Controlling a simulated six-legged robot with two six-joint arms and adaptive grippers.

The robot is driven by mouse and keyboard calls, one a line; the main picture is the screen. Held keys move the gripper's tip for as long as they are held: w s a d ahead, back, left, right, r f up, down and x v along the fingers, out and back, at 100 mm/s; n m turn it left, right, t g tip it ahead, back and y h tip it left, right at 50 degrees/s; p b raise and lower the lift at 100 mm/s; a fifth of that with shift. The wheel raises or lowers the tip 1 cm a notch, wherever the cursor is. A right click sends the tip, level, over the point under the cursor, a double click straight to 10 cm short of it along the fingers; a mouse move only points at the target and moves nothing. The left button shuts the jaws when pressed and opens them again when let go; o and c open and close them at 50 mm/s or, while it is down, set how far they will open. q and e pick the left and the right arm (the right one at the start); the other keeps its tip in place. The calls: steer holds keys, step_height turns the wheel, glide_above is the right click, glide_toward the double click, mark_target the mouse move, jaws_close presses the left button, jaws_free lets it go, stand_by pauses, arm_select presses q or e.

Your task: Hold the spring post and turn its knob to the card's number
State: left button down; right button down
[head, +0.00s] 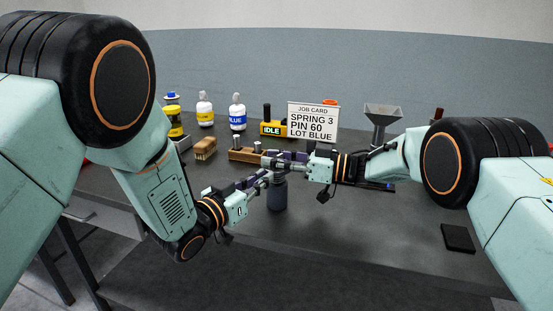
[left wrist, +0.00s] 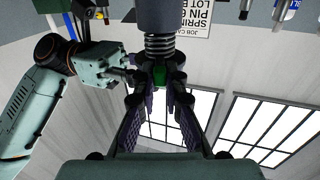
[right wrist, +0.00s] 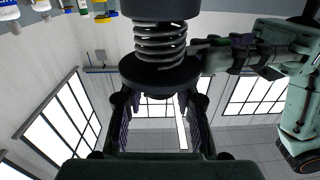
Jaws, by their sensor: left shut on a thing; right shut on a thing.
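The spring post (head: 277,197) is a dark cylinder standing upright near the table's front. Its coil spring (right wrist: 160,42) and a wide black disc, apparently the knob (right wrist: 155,78), show in the right wrist view. My left gripper (head: 267,175) is shut on the post close to the spring, which also shows in the left wrist view (left wrist: 159,46). My right gripper (head: 270,158) is just above, shut at the knob end. The fingers hide the post's top, and no knob number is readable. The job card (head: 312,121) reads SPRING 3, PIN 60, LOT BLUE.
Behind stand a yellow display box (head: 272,128) reading IDLE, a blue-labelled bottle (head: 237,114), a brush (head: 204,148), a wooden block (head: 241,155) and a grey funnel (head: 382,117). A black pad (head: 458,238) lies at right. The front right tabletop is mostly clear.

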steer(key=shift+w+d+r+n+g, duration=0.3)
steer(key=shift+n+g, duration=0.2)
steer(key=shift+g, duration=0.3)
stand_by(2.6)
steer(key=c, duration=1.3)
jaws_free()
steer(key=shift+a, duration=0.1)
steer(key=o, duration=0.3)
steer(key=shift+s+a+f, duration=0.1)
steer(key=shift+s+f, duration=0.05)
steer(key=shift+o, duration=0.2)
steer(key=s+d, duration=0.2)
steer(key=d, duration=0.9)
steer(key=shift+s+d, duration=0.2)
steer(key=shift+d, duration=0.2)
